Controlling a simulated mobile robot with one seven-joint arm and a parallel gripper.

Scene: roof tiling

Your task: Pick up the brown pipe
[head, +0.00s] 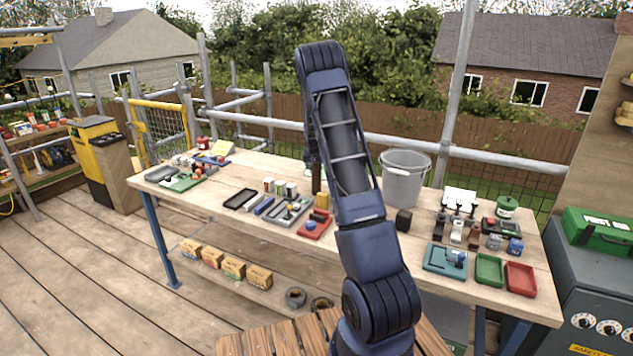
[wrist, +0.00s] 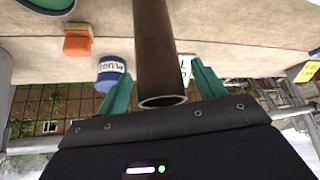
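The brown pipe (wrist: 157,45) stands upright on the bench in the wrist view, its open round end close to my palm. It shows as a short dark strip in the head view (head: 316,180), beside my arm. My gripper (wrist: 161,72) has its two teal fingers apart, one on each side of the pipe. A gap shows between the pipe and the right finger; the left finger is very near the pipe, and I cannot tell if it touches. In the head view my arm mostly hides the gripper.
A blue labelled tin (wrist: 113,73) and an orange-red block (wrist: 77,41) are near the left finger. On the wooden bench (head: 215,198), a grey bucket (head: 404,180), a black block (head: 404,220) and a red tray (head: 315,226) stand around the arm. Scaffold rails run behind.

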